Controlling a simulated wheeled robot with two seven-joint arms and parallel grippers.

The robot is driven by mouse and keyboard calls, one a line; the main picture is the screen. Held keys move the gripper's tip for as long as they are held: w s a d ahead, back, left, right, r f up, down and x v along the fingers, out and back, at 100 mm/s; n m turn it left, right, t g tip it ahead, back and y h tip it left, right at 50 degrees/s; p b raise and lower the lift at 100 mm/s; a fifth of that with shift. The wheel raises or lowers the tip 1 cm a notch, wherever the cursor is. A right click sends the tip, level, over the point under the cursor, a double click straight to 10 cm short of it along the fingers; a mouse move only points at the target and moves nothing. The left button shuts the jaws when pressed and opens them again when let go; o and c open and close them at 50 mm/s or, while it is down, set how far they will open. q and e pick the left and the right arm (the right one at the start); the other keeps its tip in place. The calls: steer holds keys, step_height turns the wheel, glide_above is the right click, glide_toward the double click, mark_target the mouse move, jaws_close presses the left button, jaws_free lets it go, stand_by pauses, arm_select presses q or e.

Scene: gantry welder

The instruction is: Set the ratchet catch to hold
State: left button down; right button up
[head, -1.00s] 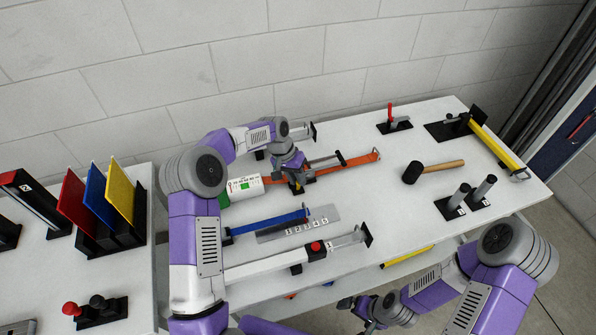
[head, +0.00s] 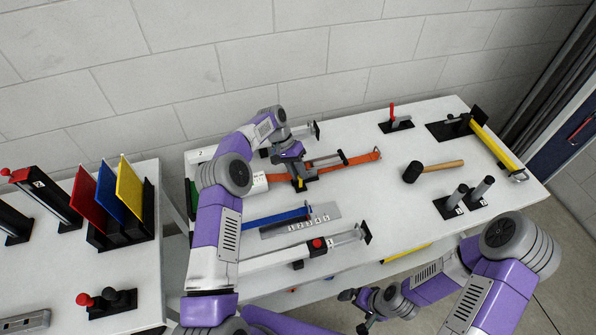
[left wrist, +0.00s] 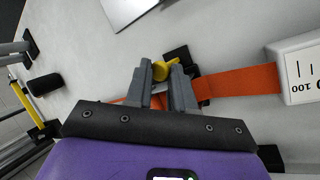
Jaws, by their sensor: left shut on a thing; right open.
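My left gripper (left wrist: 161,80) is shut on a small yellow catch (left wrist: 164,70) that stands on a black mount beside the orange strap (left wrist: 245,81). In the head view, my left gripper (head: 299,176) points down at the yellow catch (head: 299,184) over the orange strap (head: 333,164). The fingers partly cover the catch, so its setting cannot be told. My right gripper (head: 362,308) is open and empty in front of the table's front edge.
A white scale box (left wrist: 302,70) is at the strap's end. Coloured plates (head: 105,193) stand on the left table.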

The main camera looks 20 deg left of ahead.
arm_select(q)
steer(key=c, duration=1)
jaws_free()
steer(key=shift+o, duration=0.2)
steer(key=shift+s, duration=0.1)
